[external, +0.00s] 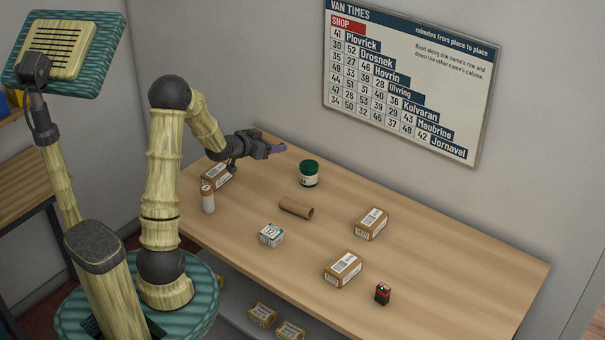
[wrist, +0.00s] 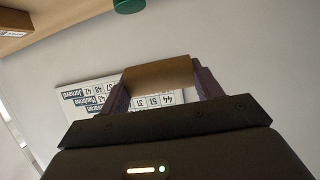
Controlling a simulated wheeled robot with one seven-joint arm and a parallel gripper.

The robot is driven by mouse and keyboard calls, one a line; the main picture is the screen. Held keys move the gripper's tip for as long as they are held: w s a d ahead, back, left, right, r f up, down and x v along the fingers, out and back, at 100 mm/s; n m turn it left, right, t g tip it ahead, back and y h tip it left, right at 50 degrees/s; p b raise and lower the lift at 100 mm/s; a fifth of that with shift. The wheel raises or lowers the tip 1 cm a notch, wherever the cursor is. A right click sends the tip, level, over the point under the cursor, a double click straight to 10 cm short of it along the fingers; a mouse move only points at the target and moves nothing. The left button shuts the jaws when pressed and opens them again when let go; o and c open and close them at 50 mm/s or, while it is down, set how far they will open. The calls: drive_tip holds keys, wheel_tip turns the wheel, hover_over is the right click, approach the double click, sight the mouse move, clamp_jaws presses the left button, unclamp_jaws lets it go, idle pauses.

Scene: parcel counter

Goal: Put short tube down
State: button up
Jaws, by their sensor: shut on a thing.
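My gripper (external: 279,147) is raised above the far left part of the counter, pointing towards the wall. In the wrist view my gripper (wrist: 163,85) has its two purple fingers closed on the sides of a short brown cardboard tube (wrist: 158,77). The held tube is clear of the counter. In the external view it is hidden or too small to make out at the fingers. Another brown cardboard tube (external: 296,209) lies on its side in the middle of the counter (external: 440,265).
A green-lidded jar (external: 308,174) stands near the gripper; its lid shows in the wrist view (wrist: 128,5). Parcels (external: 371,224) (external: 343,269) (external: 216,176), a white bottle (external: 208,198), a small box (external: 271,235) and a red-black item (external: 383,293) stand about. The right end is clear.

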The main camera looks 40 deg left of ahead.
drive_tip(key=s+a, duration=0.2)
drive_tip(key=a, duration=0.6)
drive_tip(key=shift+s+r+m+h+b, duration=0.2)
drive_tip(key=shift+s+m+h+b, duration=0.15)
drive_tip(key=shift+h+b, duration=0.1)
drive_tip(key=shift+m+h, duration=0.35)
drive_tip(key=s+a, duration=0.4)
drive_tip(key=a, duration=0.1)
drive_tip(key=s+a+f+b, duration=0.1)
drive_tip(key=s+a, duration=0.1)
drive_tip(key=a, duration=0.1)
drive_tip(key=shift+s, duration=0.2)
hover_over(186, 195)
drive_tip(key=shift+m+h, duration=0.3)
drive_tip(key=shift+h, duration=0.1)
wheel_tip(186, 195, down, 7)
drive_tip(key=shift+a+f+b, duration=0.1)
drive_tip(key=shift+b, duration=0.35)
drive_tip(key=shift+f, duration=2.95)
drive_tip(key=shift+f+p, duration=0.35)
drive_tip(key=shift+f, duration=1.55)
